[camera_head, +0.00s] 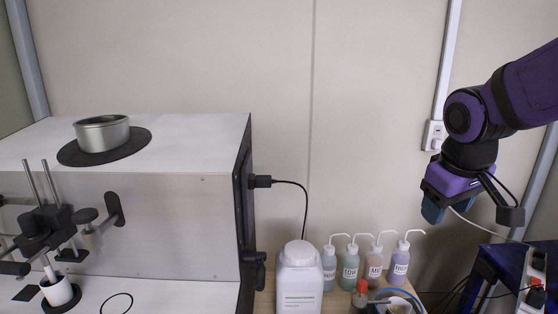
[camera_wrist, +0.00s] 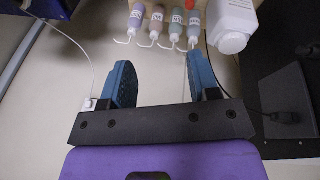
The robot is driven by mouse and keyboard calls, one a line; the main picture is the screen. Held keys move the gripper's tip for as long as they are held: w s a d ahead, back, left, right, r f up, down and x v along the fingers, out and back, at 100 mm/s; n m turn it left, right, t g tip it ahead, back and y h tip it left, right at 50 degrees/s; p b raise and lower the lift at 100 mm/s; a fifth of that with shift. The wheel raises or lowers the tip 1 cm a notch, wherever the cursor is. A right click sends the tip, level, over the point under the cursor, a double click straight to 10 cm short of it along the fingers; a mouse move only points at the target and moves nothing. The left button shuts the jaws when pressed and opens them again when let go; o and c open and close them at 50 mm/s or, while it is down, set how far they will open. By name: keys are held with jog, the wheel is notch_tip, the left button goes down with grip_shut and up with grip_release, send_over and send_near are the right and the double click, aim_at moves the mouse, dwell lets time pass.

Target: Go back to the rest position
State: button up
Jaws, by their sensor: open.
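My gripper (camera_head: 433,208) is at the right of the head view, raised in front of the back wall on my purple and black arm. Its blue fingers point down. In the wrist view my gripper (camera_wrist: 163,85) shows its two blue fingers spread apart with nothing between them. It is above and to the right of the wash bottles and touches nothing that I can see.
The white analyser (camera_head: 160,220) fills the left, with a metal dish (camera_head: 102,133) on a black disc on top. A white jug (camera_head: 299,280) and several wash bottles (camera_head: 350,265) stand beside it. A blue box (camera_head: 505,265) and power strip (camera_head: 535,275) are at lower right.

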jog(key=s+d+r+m+t+y, duration=0.1)
jog(key=s+r+m+t, duration=0.1)
jog(key=s, duration=1.1)
notch_tip(320, 180, up, 3)
jog(key=shift+d+f+m, duration=0.1)
jog(key=shift+d+m, duration=0.05)
jog(key=shift+m, duration=0.45)
dwell(0.6)
